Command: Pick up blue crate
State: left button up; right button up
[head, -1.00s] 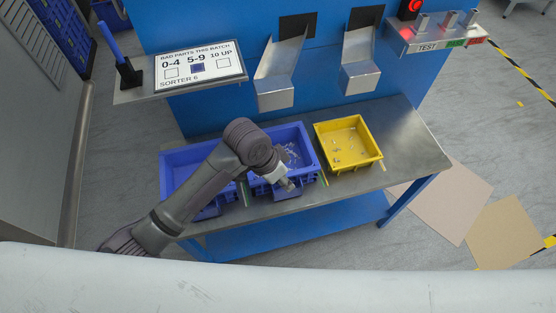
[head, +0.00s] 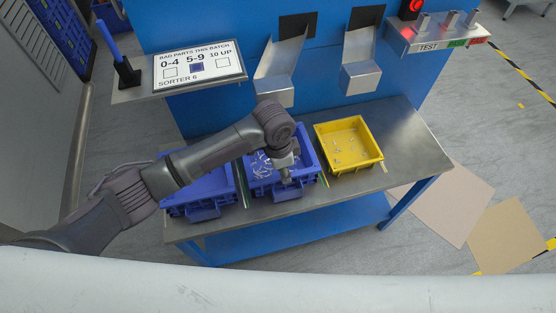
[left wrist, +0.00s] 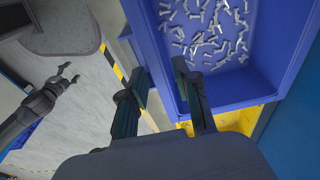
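Two blue crates stand side by side on the metal bench. The right one (head: 306,142) holds many small silvery parts; it also shows in the left wrist view (left wrist: 290,75). The left one (head: 204,192) is partly covered by my arm, so its inside is mostly hidden. My left gripper (head: 287,178) is at the front wall of the right blue crate. In the left wrist view its fingers (left wrist: 160,70) are apart, with the crate's wall between them; I cannot tell whether they touch it. My right gripper (left wrist: 68,74) shows small in the left wrist view, fingers apart, away from the crates.
A yellow crate (head: 376,146) with a few small parts stands right of the blue crates. Behind are two metal chutes (head: 361,78) and a sign (head: 200,67) on a shelf. The bench (head: 415,150) is clear at its right end.

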pick_arm(q)
jog(key=shift+d+f, duration=0.25)
jog(key=shift+f, duration=1.1)
jog(key=shift+d+f, duration=0.2)
jog(key=shift+f, duration=1.15)
grip_shut()
jog(key=shift+r, duration=0.1)
